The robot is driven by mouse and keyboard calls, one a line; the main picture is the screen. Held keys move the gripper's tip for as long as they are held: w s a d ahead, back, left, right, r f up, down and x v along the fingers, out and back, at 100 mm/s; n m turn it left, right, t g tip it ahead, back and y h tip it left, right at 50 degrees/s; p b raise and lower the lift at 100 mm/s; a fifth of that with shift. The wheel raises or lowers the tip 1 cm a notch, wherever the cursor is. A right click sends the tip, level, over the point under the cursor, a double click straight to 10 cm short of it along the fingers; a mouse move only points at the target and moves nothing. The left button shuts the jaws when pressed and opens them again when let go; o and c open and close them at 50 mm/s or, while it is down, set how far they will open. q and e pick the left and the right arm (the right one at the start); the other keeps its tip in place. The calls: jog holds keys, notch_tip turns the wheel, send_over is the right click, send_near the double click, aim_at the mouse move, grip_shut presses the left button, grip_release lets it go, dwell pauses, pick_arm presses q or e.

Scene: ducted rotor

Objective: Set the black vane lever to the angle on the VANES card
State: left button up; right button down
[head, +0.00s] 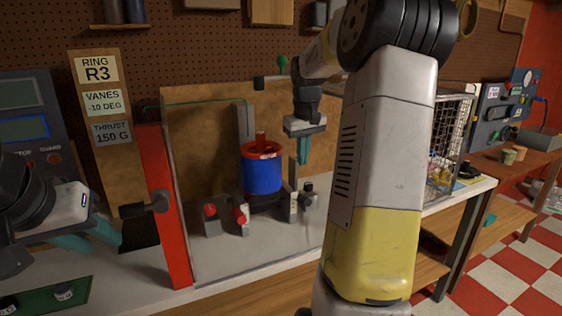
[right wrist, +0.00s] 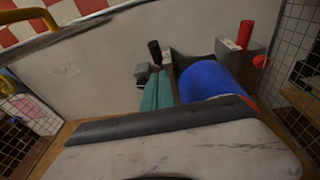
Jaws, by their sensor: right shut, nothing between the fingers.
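The VANES card (head: 103,102) on the board at the left reads -10 DEG. The blue duct (head: 262,174) with a red ring on top stands on the bench behind the clear guard. A black-knobbed lever (head: 308,188), likely the vane lever, is at the duct's lower right; it shows in the right wrist view (right wrist: 154,50) just beyond the fingertips. My right gripper (head: 304,152) is shut and empty, teal fingers pointing down, above and apart from that lever; its fingers also show in the right wrist view (right wrist: 156,90). My left gripper (head: 98,240) is open and empty at the left.
Red-knobbed clamps (head: 211,211) stand in front of the duct. A red guard post (head: 165,205) with a black handle separates my left gripper from the duct. A green tray (head: 50,298) lies at the bottom left. A wire cage (head: 451,135) stands at the right.

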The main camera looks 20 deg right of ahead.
send_near(306, 199)
jog(key=w+f, duration=0.2)
jog(key=f, duration=0.1)
jog(key=w+f, duration=0.1)
jog(key=f, duration=0.1)
jog(key=shift+s+d+f, duration=0.15)
jog(key=shift+s+f, duration=0.1)
jog(key=shift+f, duration=0.4)
jog(key=shift+s+d+f, duration=0.1)
jog(key=shift+s+f, duration=0.1)
jog(key=shift+f, duration=0.25)
jog(key=shift+s+d+f, duration=0.1)
jog(key=shift+s+f, duration=0.15)
jog(key=shift+f, duration=0.15)
jog(key=shift+a, duration=0.1)
